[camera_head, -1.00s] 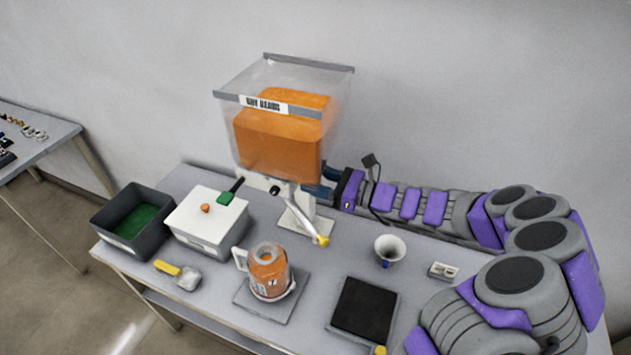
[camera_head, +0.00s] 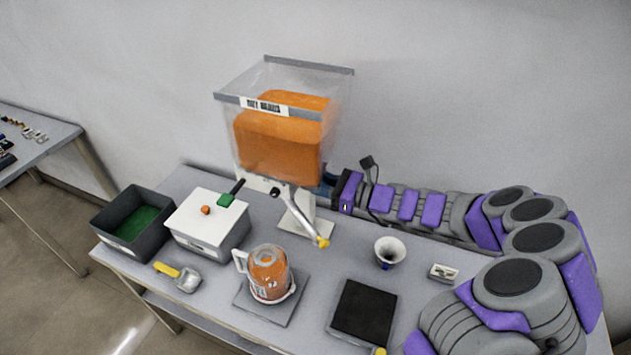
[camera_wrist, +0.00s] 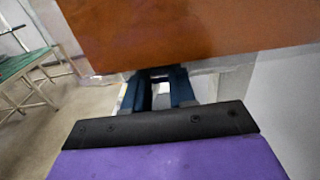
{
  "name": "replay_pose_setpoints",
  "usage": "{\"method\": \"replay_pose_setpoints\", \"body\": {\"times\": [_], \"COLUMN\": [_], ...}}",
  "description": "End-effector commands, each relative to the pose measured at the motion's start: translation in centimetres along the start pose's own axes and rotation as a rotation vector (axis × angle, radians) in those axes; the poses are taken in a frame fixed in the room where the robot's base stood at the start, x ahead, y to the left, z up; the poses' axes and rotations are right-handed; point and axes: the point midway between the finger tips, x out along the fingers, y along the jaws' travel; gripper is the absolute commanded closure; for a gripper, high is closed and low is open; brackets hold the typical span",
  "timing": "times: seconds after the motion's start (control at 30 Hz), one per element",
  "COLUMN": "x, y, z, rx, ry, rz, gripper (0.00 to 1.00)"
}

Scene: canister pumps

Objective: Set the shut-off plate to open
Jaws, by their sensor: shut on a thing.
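A clear hopper (camera_head: 285,125) with orange contents stands at the back of the table on a pale stand (camera_head: 305,226). A spout with a yellow tip (camera_head: 321,242) slants down from it. My gripper (camera_head: 325,190) reaches in from the right, just under the hopper. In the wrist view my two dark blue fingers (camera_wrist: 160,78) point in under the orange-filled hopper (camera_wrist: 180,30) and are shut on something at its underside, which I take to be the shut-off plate. The plate is almost wholly hidden by the hopper and fingers, so its setting cannot be told.
An orange-filled jug (camera_head: 268,275) stands on a grey pad (camera_head: 284,312) in front. A white box (camera_head: 208,222), a dark bin (camera_head: 110,222), a scoop (camera_head: 185,281), a white funnel cup (camera_head: 390,252) and a black pad (camera_head: 362,312) are around it. The wall is close behind.

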Motion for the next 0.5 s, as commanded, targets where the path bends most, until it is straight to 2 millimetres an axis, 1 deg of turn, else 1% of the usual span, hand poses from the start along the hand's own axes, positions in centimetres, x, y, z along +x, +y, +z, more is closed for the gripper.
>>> {"method": "replay_pose_setpoints", "body": {"times": [0.33,0.5], "x": [-0.3,-1.9], "y": [-0.2,-0.3], "z": [0.1,0.2], "rx": [0.001,0.003], "ry": [0.0,0.002], "rz": [-0.004,-0.007], "gripper": [1.0,1.0]}}
